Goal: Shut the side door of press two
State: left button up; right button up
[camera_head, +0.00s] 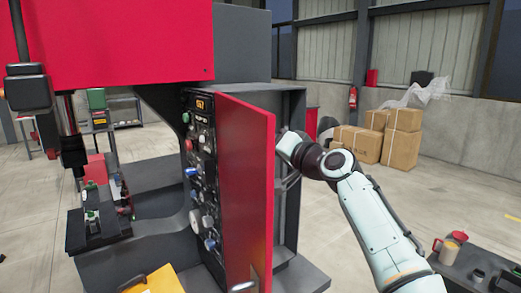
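The press (110,40) is a large red and dark grey machine filling the left and middle. Its red side door (247,190) stands open, swung out from the grey side cabinet (291,105), whose inside partly shows behind it. My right arm comes in from the right and reaches to the far side of the door. My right gripper (286,182) is mostly hidden by the door and my wrist. Whether its fingers touch the door or are open cannot be told. My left gripper is not in view.
A control panel (201,165) with buttons and knobs is left of the door. A dark table (455,277) with a red-lidded jug (450,248) stands at lower right. Cardboard boxes (401,148) are stacked by the back wall. The floor between is clear. A yellow object (155,282) is at the bottom.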

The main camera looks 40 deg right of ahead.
aim_at(245, 132)
jog(key=k+j, duration=0.1)
jog(key=k, duration=0.9)
